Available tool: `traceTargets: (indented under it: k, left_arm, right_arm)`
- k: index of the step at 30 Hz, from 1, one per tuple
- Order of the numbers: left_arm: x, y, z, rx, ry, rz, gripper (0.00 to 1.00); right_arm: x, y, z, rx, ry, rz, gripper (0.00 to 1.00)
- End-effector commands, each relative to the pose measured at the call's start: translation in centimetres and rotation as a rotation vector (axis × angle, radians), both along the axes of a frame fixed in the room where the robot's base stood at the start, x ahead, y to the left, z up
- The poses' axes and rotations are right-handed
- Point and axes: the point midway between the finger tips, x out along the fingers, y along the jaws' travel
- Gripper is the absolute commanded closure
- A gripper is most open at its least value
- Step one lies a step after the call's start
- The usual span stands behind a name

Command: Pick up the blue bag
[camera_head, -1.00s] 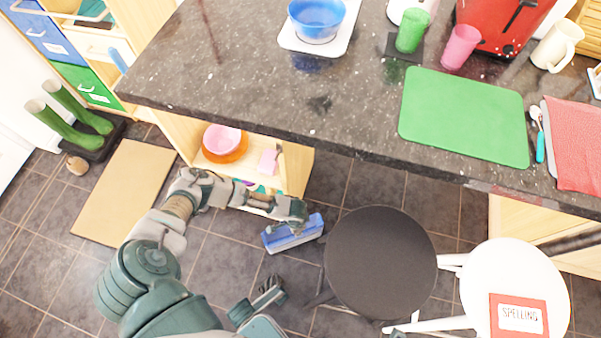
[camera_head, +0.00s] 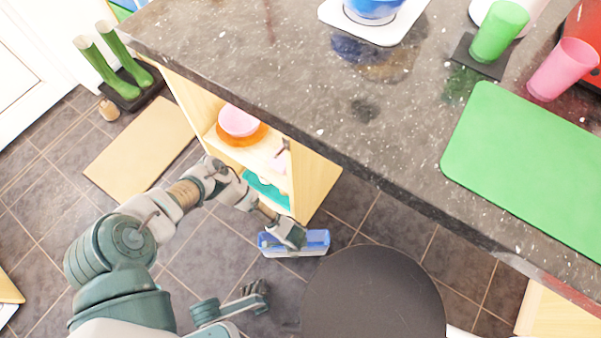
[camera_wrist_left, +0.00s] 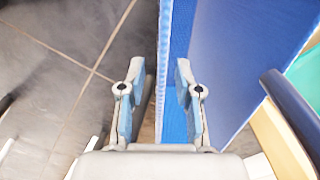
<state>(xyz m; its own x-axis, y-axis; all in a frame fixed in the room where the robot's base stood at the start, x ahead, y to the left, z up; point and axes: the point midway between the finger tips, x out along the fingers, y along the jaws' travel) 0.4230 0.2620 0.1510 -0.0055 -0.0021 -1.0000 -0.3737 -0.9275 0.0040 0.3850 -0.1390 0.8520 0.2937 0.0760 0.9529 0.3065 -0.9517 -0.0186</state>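The blue bag (camera_head: 316,242), blue with a paler side, is low by the tiled floor, between the shelf unit under the counter and the dark round stool. My left gripper (camera_head: 293,240) is down at the bag and covers part of it. In the left wrist view the bag (camera_wrist_left: 245,50) fills the upper right. There the left gripper (camera_wrist_left: 160,66) has its fingers apart, with the bag's edge between them and tile showing beside the left finger. My right gripper (camera_head: 257,294) is low in the head view, apart from the bag; its fingers are too small to read.
The dark round stool (camera_head: 375,300) stands close at the right. Tiled floor (camera_head: 190,255) is clear around the left arm.

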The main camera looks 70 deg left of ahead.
Motion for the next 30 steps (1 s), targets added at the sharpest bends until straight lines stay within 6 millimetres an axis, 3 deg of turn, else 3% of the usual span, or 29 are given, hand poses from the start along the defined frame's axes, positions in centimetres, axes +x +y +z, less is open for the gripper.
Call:
traceTargets:
  k: [5, 9, 24, 30]
  left_arm:
    - [0.2, 0.0, 0.3, 0.000, -0.004, 0.000, 0.67]
    - [0.2, 0.0, 0.3, 0.002, -0.004, 0.000, 1.00]
    - [0.2, 0.1, 0.3, 0.001, -0.004, 0.001, 1.00]
    - [0.3, 0.2, 1.5, 0.001, -0.009, 0.002, 1.00]
  right_arm:
    - [-0.1, -0.1, 0.2, 0.001, -0.003, 0.000, 0.60]
    - [0.3, 0.0, 0.0, 0.000, 0.002, 0.001, 0.60]
    - [0.4, 0.0, 0.0, 0.001, 0.002, 0.001, 0.60]
    - [-0.1, -0.1, 1.0, 0.003, -0.005, 0.001, 0.60]
